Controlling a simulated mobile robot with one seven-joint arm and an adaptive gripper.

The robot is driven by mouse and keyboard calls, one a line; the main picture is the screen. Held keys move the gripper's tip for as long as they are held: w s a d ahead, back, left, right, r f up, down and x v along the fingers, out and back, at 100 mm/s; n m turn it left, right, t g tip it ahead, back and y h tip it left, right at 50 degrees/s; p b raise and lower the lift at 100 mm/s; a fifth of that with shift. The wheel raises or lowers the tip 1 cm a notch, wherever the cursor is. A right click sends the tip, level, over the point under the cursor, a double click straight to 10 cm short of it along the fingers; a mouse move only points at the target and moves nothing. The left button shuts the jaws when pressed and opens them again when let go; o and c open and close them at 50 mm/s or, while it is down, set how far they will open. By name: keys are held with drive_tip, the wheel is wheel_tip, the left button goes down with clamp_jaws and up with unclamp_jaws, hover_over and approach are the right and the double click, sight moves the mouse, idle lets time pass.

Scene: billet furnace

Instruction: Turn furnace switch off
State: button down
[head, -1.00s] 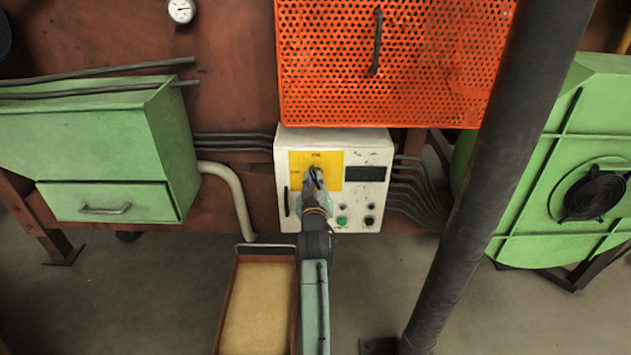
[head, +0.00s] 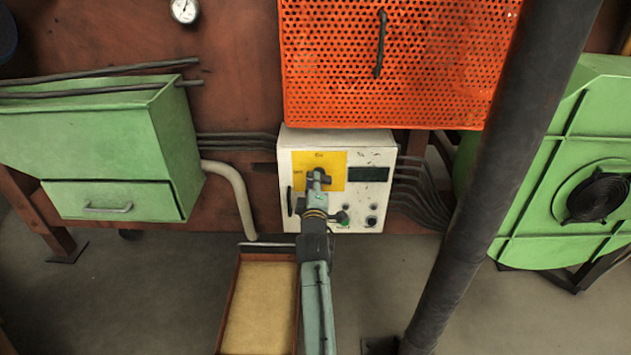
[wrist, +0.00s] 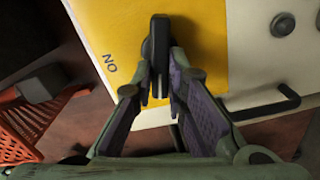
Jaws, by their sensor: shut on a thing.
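The furnace switch is a black lever knob (head: 317,172) on a yellow plate (head: 336,160) at the upper left of a white control box (head: 372,146). My gripper (head: 319,182) reaches up to the knob and hides part of it in the head view. In the wrist view the black lever (wrist: 159,28) stands between the fingertips of my gripper (wrist: 160,72), which are closed on it. The letters "ON" show upside down on the yellow plate left of the lever there. In the head view the plate's labels are too small to read surely.
Green and black buttons (head: 342,217) and a dark display (head: 369,174) are on the box, right of my gripper. An orange perforated guard (head: 395,60) hangs above. A dark pole (head: 480,190) stands right. A tray (head: 262,300) lies below. Green housings flank the box.

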drive_tip(key=shift+f+n, duration=0.15)
drive_tip(key=shift+n, duration=1.35)
drive_tip(key=shift+p, duration=0.3)
drive_tip(key=c, duration=1.6)
unclamp_jaws()
drive_tip(key=s, duration=1.2)
